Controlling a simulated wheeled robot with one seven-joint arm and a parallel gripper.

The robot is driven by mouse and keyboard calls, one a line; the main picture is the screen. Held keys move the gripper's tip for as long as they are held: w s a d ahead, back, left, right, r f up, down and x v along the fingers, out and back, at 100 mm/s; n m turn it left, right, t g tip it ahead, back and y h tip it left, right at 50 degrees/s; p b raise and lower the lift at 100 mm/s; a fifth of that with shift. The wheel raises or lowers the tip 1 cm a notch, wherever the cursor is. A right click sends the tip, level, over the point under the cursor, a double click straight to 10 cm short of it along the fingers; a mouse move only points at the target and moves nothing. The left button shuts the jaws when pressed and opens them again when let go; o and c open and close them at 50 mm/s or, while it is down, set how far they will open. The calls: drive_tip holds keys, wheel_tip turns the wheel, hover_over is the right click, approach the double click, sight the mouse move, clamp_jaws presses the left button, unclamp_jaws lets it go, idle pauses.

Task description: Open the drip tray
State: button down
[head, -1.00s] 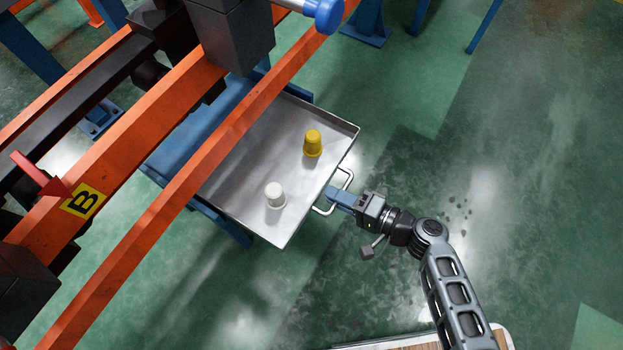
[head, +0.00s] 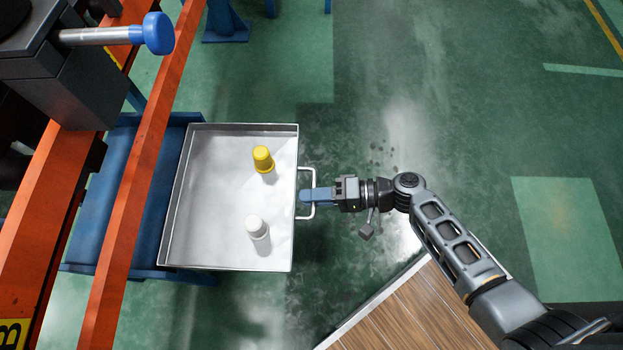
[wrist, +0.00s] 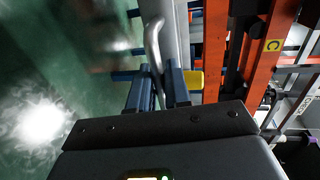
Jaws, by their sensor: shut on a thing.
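The drip tray (head: 215,262) is a shallow metal tray, drawn well out from a blue frame beneath the orange rails. Its near wall carries a metal bar handle (head: 311,172), which also shows in the wrist view (wrist: 153,38). My gripper (head: 308,196) is shut on the handle, with its blue fingers on either side of the bar. The fingers also show in the wrist view (wrist: 155,88). A yellow cup-shaped item (head: 263,158) and a white one (head: 256,226) stand in the tray. The tray's far edge by the frame is visible.
The blue support frame (head: 185,275) lies left of the tray. Orange rails (head: 150,150) and a dark block with a blue-knobbed rod (head: 158,33) stand above it. Green floor (head: 430,120) to the right is clear. A wooden deck (head: 400,315) is at the bottom.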

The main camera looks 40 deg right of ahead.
drive_tip(key=c, duration=1.3)
unclamp_jaws()
drive_tip(key=shift+c, duration=0.2)
drive_tip(key=p+v, duration=0.1)
drive_tip(key=v, duration=0.6)
drive_tip(key=shift+s+d+p, duration=0.25)
drive_tip(key=shift+d+p, duration=0.05)
drive_tip(key=shift+p, duration=0.1)
